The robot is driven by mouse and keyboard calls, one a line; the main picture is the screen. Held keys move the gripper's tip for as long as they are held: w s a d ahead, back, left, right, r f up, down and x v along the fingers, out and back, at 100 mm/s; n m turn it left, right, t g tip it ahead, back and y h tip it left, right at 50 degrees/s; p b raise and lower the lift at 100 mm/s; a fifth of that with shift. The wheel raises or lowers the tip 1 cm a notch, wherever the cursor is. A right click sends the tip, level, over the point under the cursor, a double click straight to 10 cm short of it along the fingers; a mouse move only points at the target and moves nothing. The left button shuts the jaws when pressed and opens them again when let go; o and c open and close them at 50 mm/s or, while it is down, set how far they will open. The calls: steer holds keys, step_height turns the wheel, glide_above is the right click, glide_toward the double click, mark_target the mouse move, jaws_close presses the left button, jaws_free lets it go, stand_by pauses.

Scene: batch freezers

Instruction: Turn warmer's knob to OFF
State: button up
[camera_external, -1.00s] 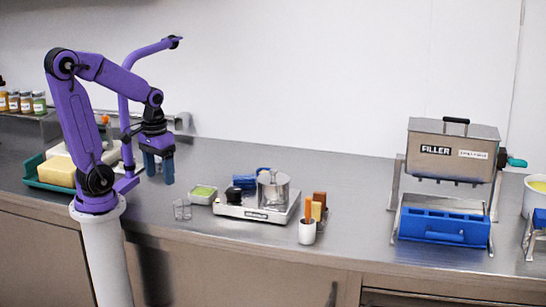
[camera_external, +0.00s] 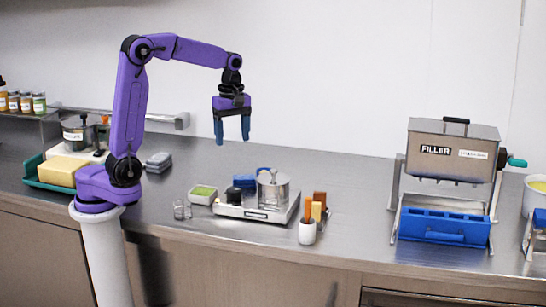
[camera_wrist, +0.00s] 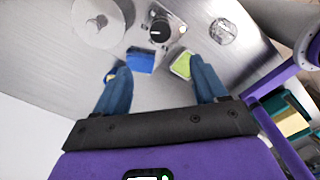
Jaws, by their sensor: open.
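The warmer (camera_external: 257,214) is a low silver-white unit on the steel counter, with a lidded metal pot (camera_external: 273,190) on its right part. Its black round knob (camera_external: 233,195) is at the left of its top. In the wrist view the knob (camera_wrist: 159,32) shows at upper middle with a pale mark on it; I cannot read its setting. The pot (camera_wrist: 98,22) is left of it there. My gripper (camera_external: 232,139) points down, open and empty, its blue fingers in the air above the warmer and apart from the knob. It also shows in the wrist view (camera_wrist: 158,74).
A blue block (camera_wrist: 140,60) and a green-filled dish (camera_wrist: 181,66) lie near the warmer. A clear glass (camera_external: 182,209) stands to the left, a white cup with sticks (camera_external: 307,232) to the right. The filler (camera_external: 452,150) is far right; counter between is clear.

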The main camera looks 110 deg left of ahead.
mark_target(235, 189)
step_height(235, 189, down, 16)
steer(key=shift+f, duration=0.1)
stand_by(0.4)
steer(key=c, duration=1.1)
